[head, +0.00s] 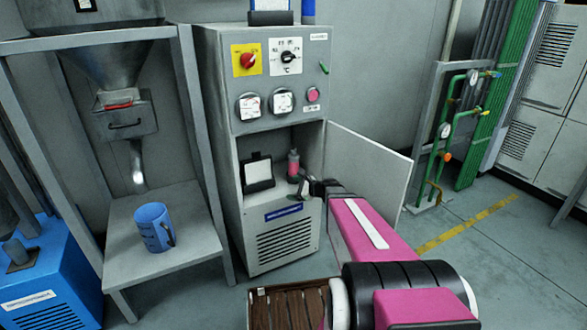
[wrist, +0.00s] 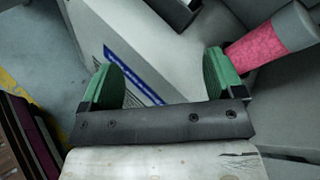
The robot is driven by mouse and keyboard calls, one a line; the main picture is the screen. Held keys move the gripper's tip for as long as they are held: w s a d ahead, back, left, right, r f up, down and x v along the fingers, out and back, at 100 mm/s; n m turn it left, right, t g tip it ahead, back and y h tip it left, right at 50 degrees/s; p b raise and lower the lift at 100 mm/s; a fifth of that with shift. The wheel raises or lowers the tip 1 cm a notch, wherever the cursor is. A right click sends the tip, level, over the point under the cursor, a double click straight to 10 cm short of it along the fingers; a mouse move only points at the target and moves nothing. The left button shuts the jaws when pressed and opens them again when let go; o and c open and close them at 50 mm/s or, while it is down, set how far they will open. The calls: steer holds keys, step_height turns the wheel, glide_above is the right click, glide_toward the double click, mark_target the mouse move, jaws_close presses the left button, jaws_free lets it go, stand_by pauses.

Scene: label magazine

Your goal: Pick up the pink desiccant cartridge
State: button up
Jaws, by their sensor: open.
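The pink desiccant cartridge (head: 293,166) stands upright in the open compartment of a grey cabinet (head: 228,185), on its right side. In the wrist view the cartridge (wrist: 266,42) shows pink contents and a grey end at upper right, outside the gap between the fingers and close by the right finger. My gripper (wrist: 162,79) has green finger pads spread wide with nothing between them. In the head view my gripper (head: 306,187) is at the compartment's front edge, just below and right of the cartridge. Whether finger and cartridge touch I cannot tell.
A dark framed white item (head: 258,172) stands left of the cartridge in the compartment. The open cabinet door (head: 370,170) is right of my gripper. A blue mug (head: 153,228) stands on a grey stand at left. A brown slatted crate (head: 259,310) is at the bottom.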

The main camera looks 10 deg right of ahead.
mark_target(297, 167)
steer(key=w+d+r+m+t+h, duration=0.1)
steer(key=w+d+m+t, duration=0.6)
steer(key=m, duration=0.3)
steer(key=shift+g, duration=0.5)
steer(key=x, duration=0.7)
steer(key=d+x, duration=0.1)
steer(key=x, duration=0.2)
steer(key=shift+w+a+r, duration=0.2)
steer(key=shift+w+r, duration=0.1)
steer(key=shift+w, duration=0.3)
steer(key=c, duration=1.2)
